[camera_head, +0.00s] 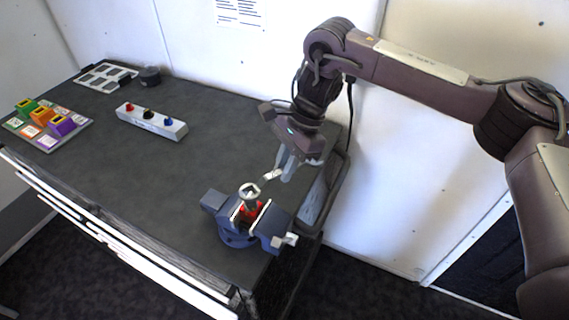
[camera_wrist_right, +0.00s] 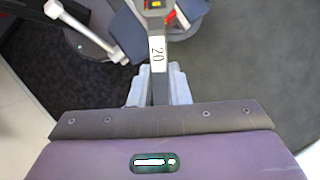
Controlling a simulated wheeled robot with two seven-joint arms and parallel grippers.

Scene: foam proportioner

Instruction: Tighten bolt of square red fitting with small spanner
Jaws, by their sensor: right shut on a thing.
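The square red fitting (camera_head: 249,211) is clamped in the jaws of a blue-grey bench vise (camera_head: 236,238) near the table's front right corner. A small metal spanner (camera_head: 268,177) reaches from my right gripper (camera_head: 287,168) to the top of the fitting. Its ring-shaped head (camera_head: 249,191) is over the fitting; I cannot tell whether it is seated on the bolt, which it hides. In the right wrist view the spanner (camera_wrist_right: 158,48) shows the label 20, and my right gripper (camera_wrist_right: 158,92) is shut on its handle. My left gripper is not in view.
A tray with coloured blocks (camera_head: 47,132) is at the left, a grey slotted frame (camera_head: 104,76) and a dark round item (camera_head: 149,76) at the back. The table's middle is clear. A wall stands behind.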

